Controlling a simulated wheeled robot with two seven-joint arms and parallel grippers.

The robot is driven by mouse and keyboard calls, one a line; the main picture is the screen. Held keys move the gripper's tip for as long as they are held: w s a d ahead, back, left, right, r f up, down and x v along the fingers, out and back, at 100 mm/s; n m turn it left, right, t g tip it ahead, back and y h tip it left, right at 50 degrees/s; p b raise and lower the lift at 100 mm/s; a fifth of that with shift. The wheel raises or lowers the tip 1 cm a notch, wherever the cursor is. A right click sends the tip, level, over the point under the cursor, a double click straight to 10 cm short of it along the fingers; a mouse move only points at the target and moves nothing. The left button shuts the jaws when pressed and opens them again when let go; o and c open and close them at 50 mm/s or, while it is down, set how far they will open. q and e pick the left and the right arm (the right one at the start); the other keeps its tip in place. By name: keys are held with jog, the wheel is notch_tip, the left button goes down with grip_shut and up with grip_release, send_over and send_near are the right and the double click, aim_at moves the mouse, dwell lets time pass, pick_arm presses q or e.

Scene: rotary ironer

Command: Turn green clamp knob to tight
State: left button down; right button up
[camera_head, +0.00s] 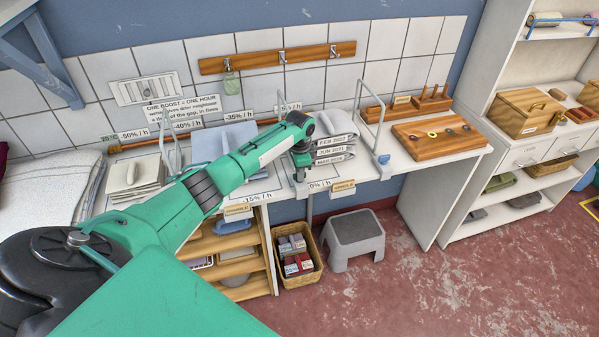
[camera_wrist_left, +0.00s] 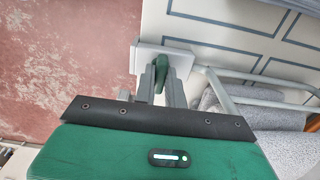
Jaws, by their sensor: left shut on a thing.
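The green clamp knob (camera_wrist_left: 133,61) shows in the left wrist view, at the white clamp plate (camera_wrist_left: 178,62) on the table's edge. My left gripper (camera_wrist_left: 151,76) is at the knob, shut on it, with its grey fingers reaching up to the plate. In the head view my left gripper (camera_head: 301,173) points down at the front edge of the worktop, and the knob is hidden behind it. The knob's turn angle cannot be read. My right gripper is not in view.
Grey folded stacks (camera_head: 335,137) lie just right of my left gripper. A basket (camera_head: 297,262) and grey step stool (camera_head: 355,235) stand on the floor below. The floor to the right is clear.

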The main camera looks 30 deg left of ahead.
pick_arm(q)
jog(key=c, duration=1.5)
grip_release()
jog(key=shift+o, duration=0.2)
notch_tip(320, 180, up, 14)
jog(key=b, duration=0.3)
jog(key=shift+b, duration=0.35)
jog(key=shift+f, duration=0.1)
